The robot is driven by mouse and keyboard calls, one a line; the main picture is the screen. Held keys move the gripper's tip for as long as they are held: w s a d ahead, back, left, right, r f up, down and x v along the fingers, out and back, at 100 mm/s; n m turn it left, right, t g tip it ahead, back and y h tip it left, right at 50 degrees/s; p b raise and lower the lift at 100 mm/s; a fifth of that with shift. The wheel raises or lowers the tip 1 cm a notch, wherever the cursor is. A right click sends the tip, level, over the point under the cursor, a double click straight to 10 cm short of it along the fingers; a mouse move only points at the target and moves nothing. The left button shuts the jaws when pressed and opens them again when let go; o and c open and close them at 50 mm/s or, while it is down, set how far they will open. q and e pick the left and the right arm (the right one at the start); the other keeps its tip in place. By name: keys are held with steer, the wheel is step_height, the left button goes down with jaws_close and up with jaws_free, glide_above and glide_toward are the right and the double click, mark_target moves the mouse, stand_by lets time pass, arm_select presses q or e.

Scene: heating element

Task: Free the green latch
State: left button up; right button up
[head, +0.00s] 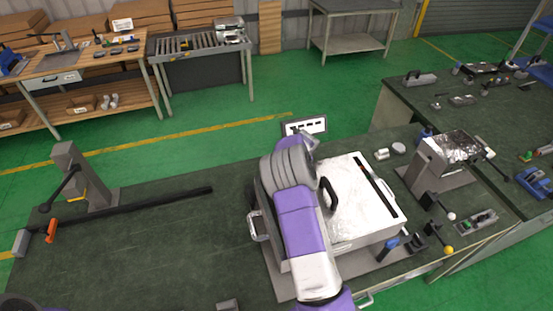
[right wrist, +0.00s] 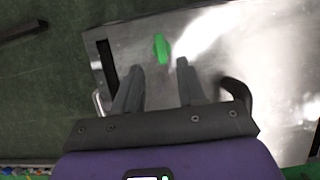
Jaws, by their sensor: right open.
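The green latch (right wrist: 161,48) is a small upright tab on the metal face of the silver box in the right wrist view. In the head view my right arm hides it. The silver box (head: 365,205) sits on the dark green workbench. My right gripper (right wrist: 160,66) is open, its two grey fingers apart and pointing at the box face. The latch appears just past the fingertips and between them, nearer the left finger. Nothing is between the fingers, and the depth gap to the latch cannot be told. My left gripper is not in view.
A black handle (right wrist: 238,95) is right of my fingers, and a dark slot (right wrist: 106,62) is left of the latch. A long black bar (head: 150,207) lies on the left of the bench.

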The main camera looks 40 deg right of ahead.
steer(key=shift+w+d+f, duration=0.1)
steer(key=shift+w+f, duration=0.15)
steer(key=shift+f, duration=0.3)
steer(key=x, duration=0.4)
steer(key=shift+f, duration=0.45)
steer(key=shift+w+d+f, duration=0.1)
steer(key=shift+w+f, duration=0.2)
steer(key=shift+f, duration=0.2)
jaws_close()
